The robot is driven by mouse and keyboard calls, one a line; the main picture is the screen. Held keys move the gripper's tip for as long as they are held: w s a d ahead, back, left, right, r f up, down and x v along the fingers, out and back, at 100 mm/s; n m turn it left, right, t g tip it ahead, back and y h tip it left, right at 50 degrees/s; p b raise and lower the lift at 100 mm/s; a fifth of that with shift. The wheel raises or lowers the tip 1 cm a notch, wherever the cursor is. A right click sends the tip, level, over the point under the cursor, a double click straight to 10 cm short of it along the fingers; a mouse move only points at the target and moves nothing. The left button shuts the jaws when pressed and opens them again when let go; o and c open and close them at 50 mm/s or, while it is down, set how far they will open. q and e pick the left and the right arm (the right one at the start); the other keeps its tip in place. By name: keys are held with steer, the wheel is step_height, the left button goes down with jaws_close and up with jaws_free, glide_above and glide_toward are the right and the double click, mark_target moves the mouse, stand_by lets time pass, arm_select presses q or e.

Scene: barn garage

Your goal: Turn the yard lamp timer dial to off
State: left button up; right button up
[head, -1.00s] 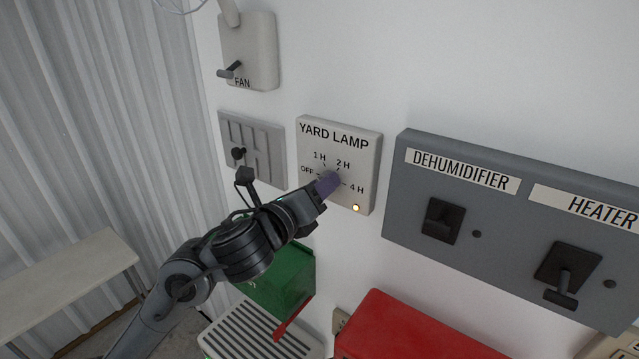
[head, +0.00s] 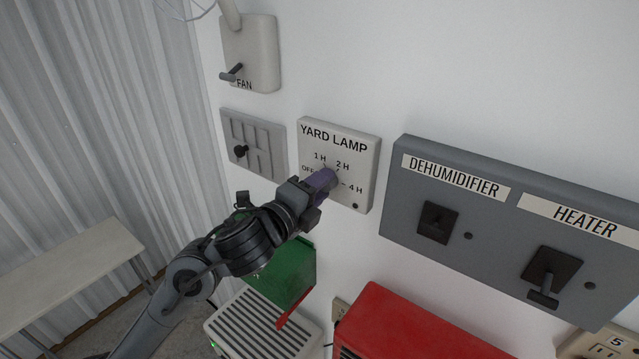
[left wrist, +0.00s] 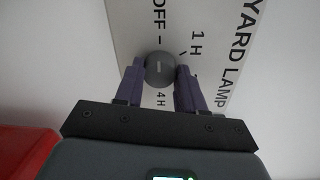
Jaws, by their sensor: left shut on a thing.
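The yard lamp timer (head: 366,150) is a pale wall plate marked OFF, 1H, 2H and 4H. In the head view, my left gripper (head: 324,181) covers the dial and part of the OFF label. In the left wrist view, the round grey dial (left wrist: 160,69) sits between the two purple fingers of my left gripper (left wrist: 160,80), which is shut on it. A short pale mark shows on the dial's face, below the OFF label; its exact direction is hard to tell. The small indicator (head: 355,206) at the plate's lower right is dark. My right gripper is not in view.
A grey panel (head: 400,215) with dehumidifier and heater switches is to the right. A green box (head: 292,272) and a red box (head: 400,325) sit below.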

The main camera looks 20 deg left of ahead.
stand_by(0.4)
arm_select(q)
steer(key=o, duration=1)
steer(key=shift+o, duration=0.2)
steer(key=v, duration=1)
steer(key=shift+s, duration=0.4)
steer(key=shift+a, duration=0.1)
